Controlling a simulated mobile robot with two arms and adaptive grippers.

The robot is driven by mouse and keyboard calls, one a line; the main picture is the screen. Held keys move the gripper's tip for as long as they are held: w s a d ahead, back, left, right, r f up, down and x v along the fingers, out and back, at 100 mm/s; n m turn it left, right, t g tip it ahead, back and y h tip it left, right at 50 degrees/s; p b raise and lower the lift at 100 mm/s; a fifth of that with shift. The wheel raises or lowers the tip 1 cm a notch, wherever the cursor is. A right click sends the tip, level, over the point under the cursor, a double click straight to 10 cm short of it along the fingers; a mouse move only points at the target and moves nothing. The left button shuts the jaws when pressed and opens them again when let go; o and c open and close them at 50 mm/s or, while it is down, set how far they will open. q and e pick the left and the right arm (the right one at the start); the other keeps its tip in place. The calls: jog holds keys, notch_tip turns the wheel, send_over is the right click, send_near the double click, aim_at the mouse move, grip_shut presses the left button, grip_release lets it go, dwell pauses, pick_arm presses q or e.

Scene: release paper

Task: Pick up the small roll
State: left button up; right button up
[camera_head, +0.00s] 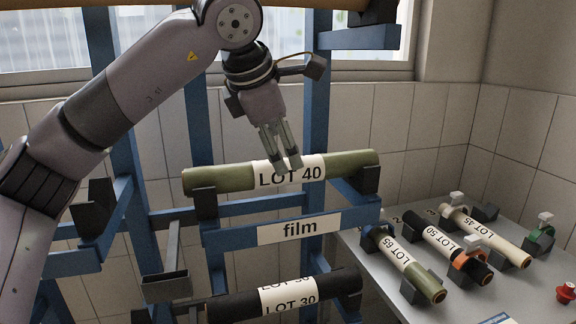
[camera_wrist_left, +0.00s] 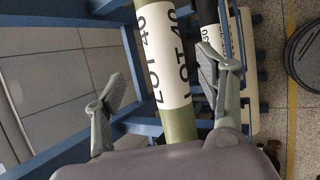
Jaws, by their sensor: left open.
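A green roll (camera_head: 221,179) with a white label "LOT 40" rests on the upper arms of a blue rack, above a "film" sign. In the left wrist view the same roll (camera_wrist_left: 182,127) runs lengthwise between my two fingers. My left gripper (camera_head: 284,164) is open, pointing down just above the roll's label; I cannot tell if it touches. More rolls lie on the grey table at right: "LOT 85" (camera_head: 399,262), black "LOT 50" (camera_head: 440,238) and cream "LOT 45" (camera_head: 486,232). My right gripper is not in view.
The blue rack (camera_head: 318,110) has uprights behind the roll. A black roll "LOT 30" (camera_head: 238,306) sits on lower arms. The roll stands on dark end supports (camera_head: 204,201). The grey table (camera_head: 372,282) also has a red knob (camera_head: 566,292) and clamps beside the rolls.

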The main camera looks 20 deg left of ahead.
aim_at(288, 161)
pick_arm(q)
jog(key=shift+p+x, duration=0.35)
jog(key=shift+x, duration=0.45)
jog(key=p+x, duration=0.2)
jog(key=x, duration=0.2)
jog(key=shift+f, duration=0.45)
jog(key=shift+d, duration=0.1)
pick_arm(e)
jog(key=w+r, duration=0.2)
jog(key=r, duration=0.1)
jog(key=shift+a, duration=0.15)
pick_arm(q)
jog(key=shift+s, duration=0.1)
jog(key=shift+c, duration=0.5)
jog(key=c, duration=1.3)
jog(key=shift+c, duration=0.7)
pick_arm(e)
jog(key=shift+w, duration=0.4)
pick_arm(q)
jog(key=shift+r, duration=0.2)
